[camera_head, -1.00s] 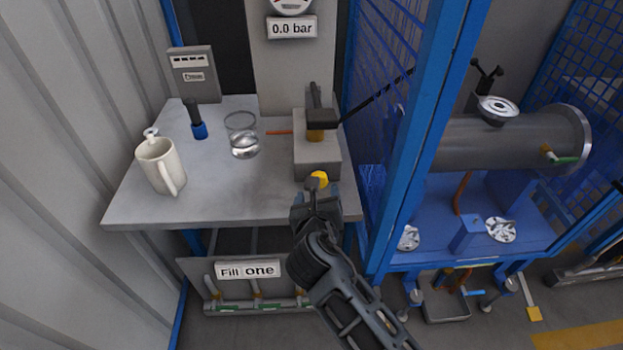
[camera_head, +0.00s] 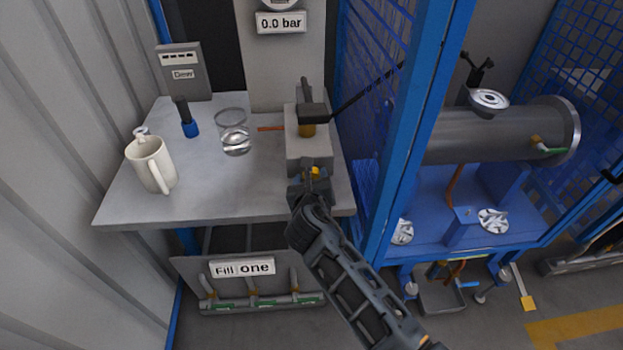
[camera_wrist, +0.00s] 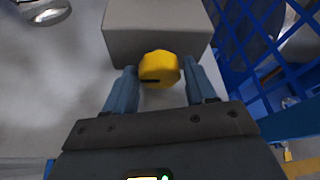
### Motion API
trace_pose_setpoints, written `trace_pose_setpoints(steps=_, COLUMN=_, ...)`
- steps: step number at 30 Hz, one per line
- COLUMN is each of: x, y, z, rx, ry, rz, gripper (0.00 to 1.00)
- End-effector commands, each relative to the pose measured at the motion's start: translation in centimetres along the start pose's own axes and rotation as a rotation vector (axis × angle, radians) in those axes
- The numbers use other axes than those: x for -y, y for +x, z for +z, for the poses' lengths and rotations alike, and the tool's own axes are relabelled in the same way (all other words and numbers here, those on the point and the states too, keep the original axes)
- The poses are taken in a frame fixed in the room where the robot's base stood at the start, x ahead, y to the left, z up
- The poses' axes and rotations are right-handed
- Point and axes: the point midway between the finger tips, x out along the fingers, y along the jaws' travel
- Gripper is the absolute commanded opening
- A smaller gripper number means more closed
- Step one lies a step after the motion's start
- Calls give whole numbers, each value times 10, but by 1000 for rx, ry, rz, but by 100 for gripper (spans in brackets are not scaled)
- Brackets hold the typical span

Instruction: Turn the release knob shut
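The yellow release knob (camera_wrist: 159,67) sits on the front face of a grey block (camera_wrist: 157,28) in the wrist view. A dark mark shows on its lower left edge. In the head view the knob (camera_head: 315,171) is mostly hidden by my gripper (camera_head: 311,186), in front of the block on the table. In the wrist view my gripper (camera_wrist: 158,78) has its two blue fingers spread, one on each side of the knob. A gap shows between the left finger and the knob; the right fingertip is very close to it, and I cannot tell if it touches.
A glass of water (camera_head: 234,140), a white mug (camera_head: 152,163) and a blue-based black tool (camera_head: 188,122) stand on the table (camera_head: 222,185). A blue mesh frame (camera_head: 423,120) rises close on the right. A gauge sign reads 0.0 bar (camera_head: 281,22).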

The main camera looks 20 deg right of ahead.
Motion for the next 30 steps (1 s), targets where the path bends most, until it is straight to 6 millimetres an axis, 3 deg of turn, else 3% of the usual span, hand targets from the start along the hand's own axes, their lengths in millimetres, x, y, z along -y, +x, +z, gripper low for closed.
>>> trace_pose_setpoints(steps=2, x=0, y=0, z=0, rx=0, ry=0, rz=0, gripper=48)
trace_pose_setpoints(steps=12, x=0, y=0, z=0, rx=0, ry=0, rz=0, gripper=15)
trace_pose_setpoints(steps=22, x=1, y=-1, z=2, rx=0, ry=46, rz=19, gripper=15)
trace_pose_setpoints(steps=30, x=3, y=-2, z=3, rx=-2, ry=207, rz=86, gripper=15)
